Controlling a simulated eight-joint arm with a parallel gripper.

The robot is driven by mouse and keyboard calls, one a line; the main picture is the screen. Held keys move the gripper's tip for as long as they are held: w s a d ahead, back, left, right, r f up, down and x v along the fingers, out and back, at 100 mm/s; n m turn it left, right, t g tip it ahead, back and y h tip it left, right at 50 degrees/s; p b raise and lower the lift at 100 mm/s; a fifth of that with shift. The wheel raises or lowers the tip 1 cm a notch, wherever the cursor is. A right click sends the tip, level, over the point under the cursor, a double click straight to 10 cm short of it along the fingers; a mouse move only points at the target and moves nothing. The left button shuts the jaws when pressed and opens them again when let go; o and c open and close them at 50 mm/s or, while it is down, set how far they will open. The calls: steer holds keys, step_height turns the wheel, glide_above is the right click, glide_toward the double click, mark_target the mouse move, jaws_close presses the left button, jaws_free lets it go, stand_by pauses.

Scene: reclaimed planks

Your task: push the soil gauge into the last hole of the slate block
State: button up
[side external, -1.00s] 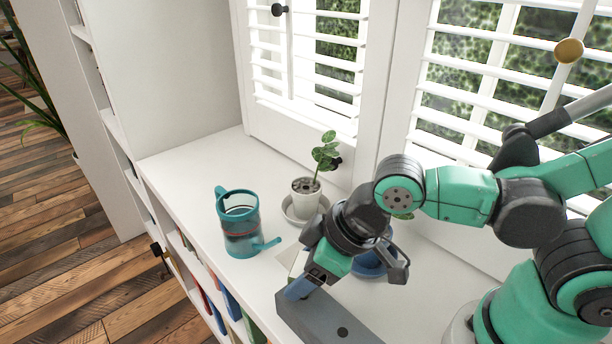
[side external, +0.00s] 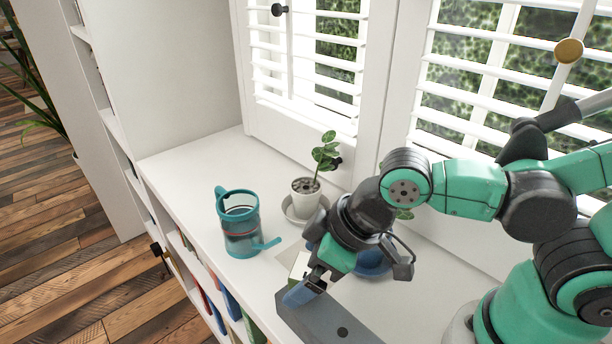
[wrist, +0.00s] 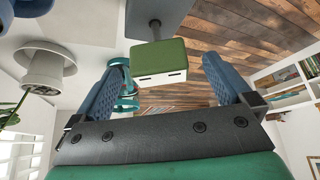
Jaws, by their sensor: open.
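The slate block (side external: 335,320) is a long dark grey bar at the front of the white sill, with a dark open hole (side external: 343,332) near its right end. The soil gauge (wrist: 160,62) has a green and white head and a dark stem. In the wrist view its stem meets the block's surface (wrist: 160,8); how deep it sits I cannot tell. In the side view its head (side external: 300,262) is partly hidden by my gripper (side external: 303,290) at the block's far end. My gripper is open, its blue fingers (wrist: 162,88) apart on either side of the gauge head.
A teal watering can (side external: 240,228) stands left of the block. A small potted plant (side external: 306,190) stands on a saucer behind it. A blue dish (side external: 372,262) sits behind my gripper. Shutters line the back; the sill's front edge drops to shelves with books (side external: 230,300).

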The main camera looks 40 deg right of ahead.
steer(key=shift+v, duration=2.4)
step_height(320, 180, up, 9)
